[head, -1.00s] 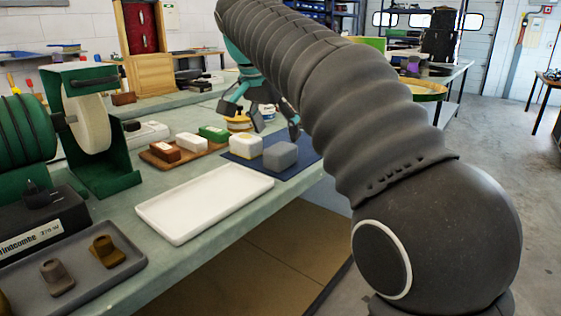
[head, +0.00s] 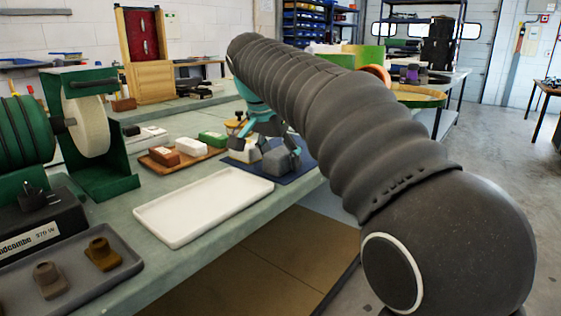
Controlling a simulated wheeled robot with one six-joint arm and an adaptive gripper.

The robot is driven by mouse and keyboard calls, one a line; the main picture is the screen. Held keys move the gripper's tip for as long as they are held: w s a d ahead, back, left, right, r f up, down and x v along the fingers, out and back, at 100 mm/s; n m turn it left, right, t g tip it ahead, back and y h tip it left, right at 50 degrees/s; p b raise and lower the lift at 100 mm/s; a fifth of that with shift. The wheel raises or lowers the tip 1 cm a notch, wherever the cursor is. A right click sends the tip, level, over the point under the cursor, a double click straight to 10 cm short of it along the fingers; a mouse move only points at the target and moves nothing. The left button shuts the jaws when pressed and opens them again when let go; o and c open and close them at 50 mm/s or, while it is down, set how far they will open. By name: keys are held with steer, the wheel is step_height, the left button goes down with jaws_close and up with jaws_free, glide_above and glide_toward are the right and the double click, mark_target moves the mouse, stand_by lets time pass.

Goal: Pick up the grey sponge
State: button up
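The grey sponge (head: 276,162) lies on a dark blue mat (head: 304,168) on the bench. My gripper (head: 278,146) has come down over it from above, with its dark fingers spread apart at the sponge's upper edges. The fingers look open; whether they touch the sponge cannot be told. My arm hides part of the gripper's upper side. A white and yellow sponge (head: 243,153) lies just left of the grey one on the same mat, close to the left finger.
An empty white tray (head: 203,207) lies in front of the mat. A brown board (head: 160,164) holds red-brown, white and green blocks to the left. A green grinding machine (head: 103,180) and a grey tray (head: 120,278) are at left.

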steer(key=c, duration=0.5)
steer(key=shift+o, duration=0.2)
